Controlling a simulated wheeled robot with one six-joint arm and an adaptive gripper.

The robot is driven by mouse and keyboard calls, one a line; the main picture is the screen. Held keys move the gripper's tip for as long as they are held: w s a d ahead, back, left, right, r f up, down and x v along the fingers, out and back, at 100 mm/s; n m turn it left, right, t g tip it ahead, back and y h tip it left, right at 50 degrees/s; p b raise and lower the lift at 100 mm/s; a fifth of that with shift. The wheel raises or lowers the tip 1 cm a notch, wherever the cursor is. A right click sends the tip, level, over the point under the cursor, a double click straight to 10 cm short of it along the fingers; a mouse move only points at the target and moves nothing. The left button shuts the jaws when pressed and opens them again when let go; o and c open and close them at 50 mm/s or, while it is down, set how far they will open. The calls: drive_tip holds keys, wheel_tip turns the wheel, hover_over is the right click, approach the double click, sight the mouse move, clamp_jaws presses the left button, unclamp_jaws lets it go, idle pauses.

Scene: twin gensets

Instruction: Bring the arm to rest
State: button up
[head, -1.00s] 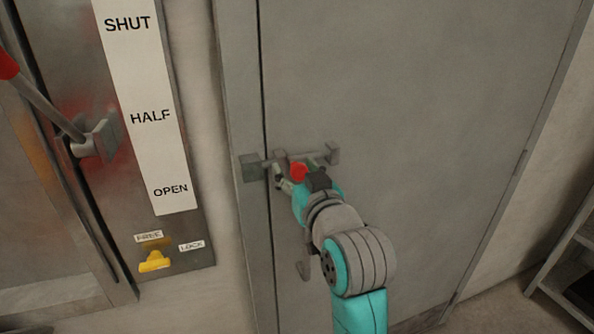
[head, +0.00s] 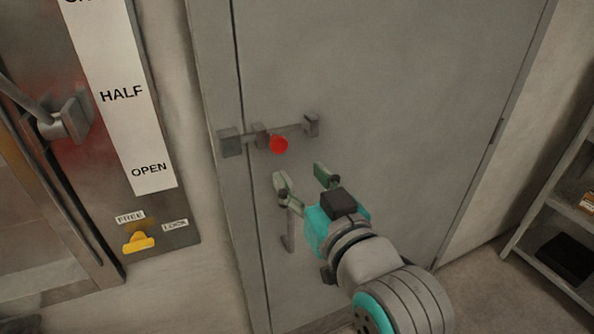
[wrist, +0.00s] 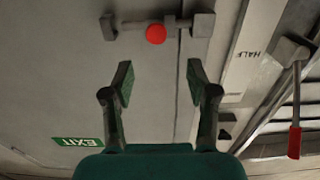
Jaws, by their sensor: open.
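My gripper (head: 302,178) is open and empty in front of the grey door (head: 370,80), a little below and to the right of the red knob (head: 279,144). The knob sits on a sliding bolt (head: 293,131) that spans between brackets at the door's left edge. In the wrist view my gripper's two fingers (wrist: 160,84) stand wide apart, with the red knob (wrist: 156,34) beyond them and clear of both. A door handle (head: 289,235) hangs below the bolt, partly behind my gripper.
On the left a panel carries a HALF and OPEN scale (head: 122,95), a lever (head: 62,120) and a yellow catch (head: 139,242) by FREE and LOCK labels. A shelf (head: 560,215) stands at the right. An EXIT sign (wrist: 77,142) shows in the wrist view.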

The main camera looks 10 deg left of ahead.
drive_tip(key=s+d+f+m+h, duration=0.25)
drive_tip(key=d+f, duration=0.25)
drive_tip(key=f, duration=0.4)
drive_tip(key=s+d+f+m+h, duration=0.1)
drive_tip(key=s+d+f, duration=0.35)
drive_tip(key=f, duration=0.45)
drive_tip(key=s+d+f+m+h, duration=0.1)
drive_tip(key=s+d+f+h, duration=0.1)
drive_tip(key=d+f, duration=0.5)
drive_tip(key=s+d+f+h, duration=0.1)
drive_tip(key=s+d+f, duration=0.2)
drive_tip(key=s, duration=0.6)
drive_tip(key=s+d+f+m+h, duration=0.1)
drive_tip(key=s+d+f+h, duration=0.1)
drive_tip(key=s, duration=0.7)
drive_tip(key=s+d+f+m+h, duration=0.1)
drive_tip(key=s+d+f, duration=0.2)
drive_tip(key=s, duration=0.7)
drive_tip(key=shift+d+f, duration=0.35)
drive_tip(key=shift+h, duration=0.25)
drive_tip(key=shift+c, duration=0.2)
